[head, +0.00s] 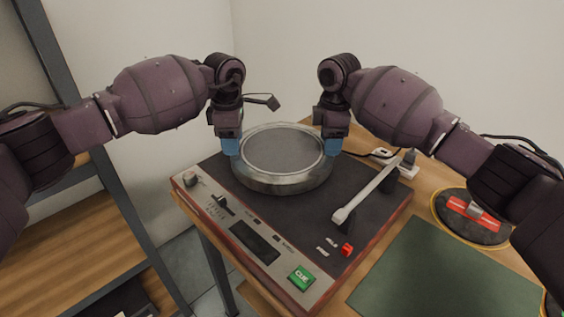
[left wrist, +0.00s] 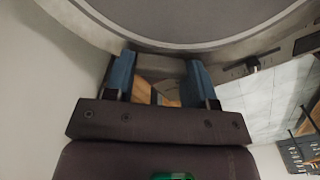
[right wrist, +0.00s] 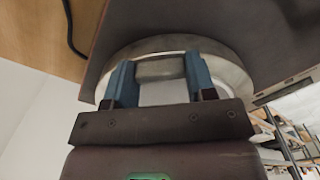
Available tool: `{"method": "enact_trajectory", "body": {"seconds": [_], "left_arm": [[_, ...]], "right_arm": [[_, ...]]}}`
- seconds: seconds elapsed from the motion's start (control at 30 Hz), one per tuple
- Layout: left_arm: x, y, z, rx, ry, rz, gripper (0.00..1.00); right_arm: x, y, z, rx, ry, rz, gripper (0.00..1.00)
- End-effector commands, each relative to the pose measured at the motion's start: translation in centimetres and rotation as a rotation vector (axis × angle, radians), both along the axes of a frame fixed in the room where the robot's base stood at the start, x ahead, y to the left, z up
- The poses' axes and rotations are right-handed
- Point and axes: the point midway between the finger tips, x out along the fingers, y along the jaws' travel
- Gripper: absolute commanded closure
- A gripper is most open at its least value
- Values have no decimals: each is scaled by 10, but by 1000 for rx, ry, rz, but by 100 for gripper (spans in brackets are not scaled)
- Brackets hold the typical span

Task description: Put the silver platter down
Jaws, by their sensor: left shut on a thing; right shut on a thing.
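The silver platter (head: 283,150) is a round disc with a grey top and a shiny metal rim. It is level over the back left part of the turntable (head: 300,215); I cannot tell whether it touches the deck. My left gripper (head: 231,146) is shut on its left rim, and my right gripper (head: 331,145) is shut on its right rim. The platter's rim also shows in the left wrist view (left wrist: 205,52) above my left fingers (left wrist: 158,75), and in the right wrist view (right wrist: 228,72) around my right fingers (right wrist: 160,78).
The tonearm (head: 365,190) lies on the turntable's right side, near the platter. A green mat (head: 450,275) and a round black disc with a red label (head: 472,216) are on the wooden table at right. A wooden shelf (head: 85,230) stands at left; white walls are behind.

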Motion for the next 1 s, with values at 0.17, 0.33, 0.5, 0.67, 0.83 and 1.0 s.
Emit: {"method": "enact_trajectory", "body": {"seconds": [0.17, 0.33, 0.5, 0.67, 0.83, 1.0], "left_arm": [[0, -2, -6, -3, -2, -3, 100], [0, -1, -9, -2, -1, -2, 34], [0, -1, -9, -1, -1, -1, 24], [0, 0, -10, 0, 0, -1, 24], [0, 0, -10, 0, 0, 0, 24], [1, 0, -1, -1, -2, 0, 24]], "right_arm": [[0, 2, -6, 4, -2, 3, 100], [0, 1, -9, 3, -1, 3, 34], [0, 1, -9, 2, -1, 1, 24], [0, 0, -10, 1, 0, 1, 24], [0, 0, -10, 1, 0, 0, 24], [0, 0, -10, 1, 0, 0, 24]]}}
